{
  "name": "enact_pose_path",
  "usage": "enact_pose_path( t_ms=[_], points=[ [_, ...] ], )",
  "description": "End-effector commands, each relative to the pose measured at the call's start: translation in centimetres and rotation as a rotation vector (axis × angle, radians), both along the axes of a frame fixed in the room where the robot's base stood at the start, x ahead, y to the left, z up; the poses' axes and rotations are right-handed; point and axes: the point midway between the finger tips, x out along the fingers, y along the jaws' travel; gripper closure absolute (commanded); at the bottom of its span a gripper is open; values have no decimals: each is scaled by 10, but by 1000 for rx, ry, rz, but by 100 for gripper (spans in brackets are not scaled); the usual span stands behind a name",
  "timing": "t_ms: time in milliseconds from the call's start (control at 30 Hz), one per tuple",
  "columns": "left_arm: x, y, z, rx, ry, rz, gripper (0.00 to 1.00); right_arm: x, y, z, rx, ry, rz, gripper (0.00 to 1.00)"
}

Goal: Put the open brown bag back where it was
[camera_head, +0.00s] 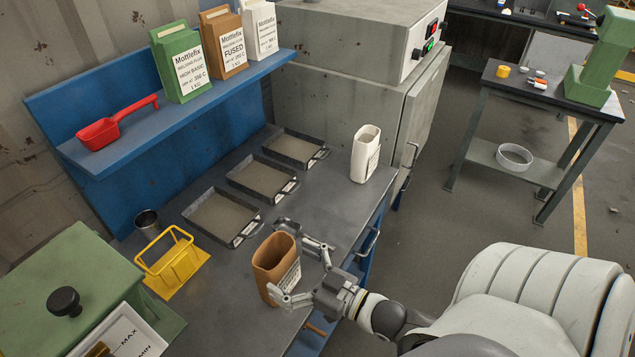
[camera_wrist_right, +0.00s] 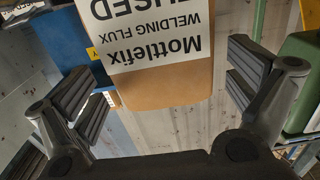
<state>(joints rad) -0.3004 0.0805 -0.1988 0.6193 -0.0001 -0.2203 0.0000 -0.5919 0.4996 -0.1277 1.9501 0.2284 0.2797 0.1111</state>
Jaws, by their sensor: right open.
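The open brown bag (camera_head: 275,266) stands upright on the grey bench top, its open mouth facing up. My right gripper (camera_head: 284,262) is open around it, one finger on its far side and one on its near side. In the right wrist view the brown bag (camera_wrist_right: 165,95) with its white FUSED label appears upside down between the two spread fingers, with gaps on both sides. My left gripper is out of view.
On the blue shelf (camera_head: 160,125) stand a green bag (camera_head: 180,65), another brown bag (camera_head: 225,45), a white bag (camera_head: 259,30) and a red scoop (camera_head: 112,125).

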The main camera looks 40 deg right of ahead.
Motion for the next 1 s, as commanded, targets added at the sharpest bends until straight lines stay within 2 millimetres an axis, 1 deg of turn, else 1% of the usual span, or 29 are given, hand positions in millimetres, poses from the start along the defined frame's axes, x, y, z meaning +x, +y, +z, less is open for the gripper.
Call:
enact_pose_path(
  t_ms=[33, 200, 400, 600, 833, 867, 933, 967, 1000],
  points=[
    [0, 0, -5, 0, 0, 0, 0, -11, -3, -4, -1, 5, 1, 0],
    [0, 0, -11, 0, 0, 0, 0, -40, -14, -3, -1, 5, 0, 0],
    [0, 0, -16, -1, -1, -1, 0, -65, -22, -1, 0, 3, 0, 0],
    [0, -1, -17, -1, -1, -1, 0, -77, -26, 1, 0, 0, 0, 0],
    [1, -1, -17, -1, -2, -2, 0, -78, -27, 1, 0, 1, -1, 0],
    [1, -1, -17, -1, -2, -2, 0, -78, -28, -1, -3, 4, -3, 0],
    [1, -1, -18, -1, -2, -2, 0, -77, -32, -15, -15, 29, -17, 0],
    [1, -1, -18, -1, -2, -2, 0, -77, -36, -25, -24, 47, -27, 0],
    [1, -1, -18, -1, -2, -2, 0, -77, -41, -43, -40, 80, -45, 0]
  ],
)
